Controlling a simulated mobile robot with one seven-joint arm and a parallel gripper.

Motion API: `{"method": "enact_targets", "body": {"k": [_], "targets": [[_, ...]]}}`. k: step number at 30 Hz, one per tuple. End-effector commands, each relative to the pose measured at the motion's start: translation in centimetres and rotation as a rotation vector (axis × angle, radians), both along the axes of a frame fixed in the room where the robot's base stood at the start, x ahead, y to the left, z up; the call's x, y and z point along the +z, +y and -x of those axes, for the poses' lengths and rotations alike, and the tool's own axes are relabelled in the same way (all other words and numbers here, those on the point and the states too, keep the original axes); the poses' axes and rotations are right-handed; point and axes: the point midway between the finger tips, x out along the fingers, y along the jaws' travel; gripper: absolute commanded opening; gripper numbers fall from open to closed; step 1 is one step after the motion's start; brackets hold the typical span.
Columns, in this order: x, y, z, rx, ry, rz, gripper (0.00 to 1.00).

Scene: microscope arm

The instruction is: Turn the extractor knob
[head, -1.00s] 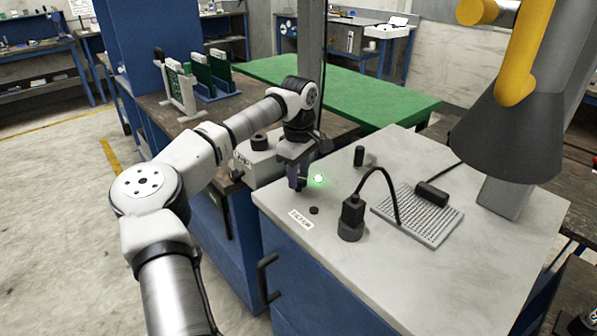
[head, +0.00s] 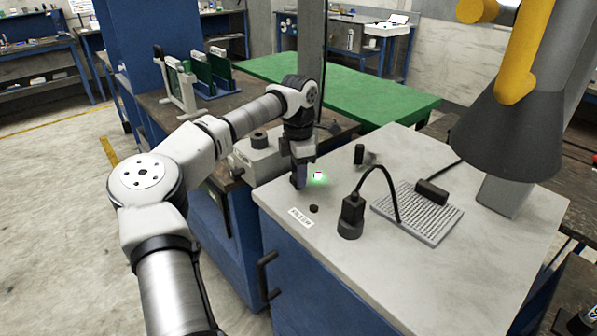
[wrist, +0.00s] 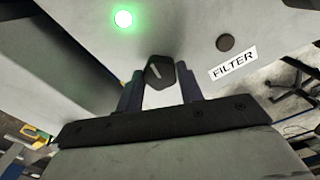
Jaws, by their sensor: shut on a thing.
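The extractor knob (wrist: 158,72) is a small dark knob with a pale pointer line, on the light grey worktop. In the wrist view it sits between the tips of my two fingers. My gripper (head: 298,184) points down at the worktop's left edge and hides the knob in the head view. The gripper (wrist: 159,86) is shut on the knob. A glowing green light (head: 318,175) is close to the right of my gripper; it also shows in the wrist view (wrist: 123,18).
A small dark button (head: 314,209) and a FILTER label (head: 300,217) lie just in front of my gripper. A black post with a curved cable (head: 351,215), a perforated plate (head: 420,214) and a grey extractor hood (head: 508,130) stand to the right.

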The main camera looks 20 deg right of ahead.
Motion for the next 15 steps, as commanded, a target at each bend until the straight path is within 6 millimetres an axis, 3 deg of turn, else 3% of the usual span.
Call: {"method": "enact_targets", "body": {"k": [15], "targets": [[0.09, 0.02, -0.05, 0.157, -0.002, -0.001, 0.14]]}}
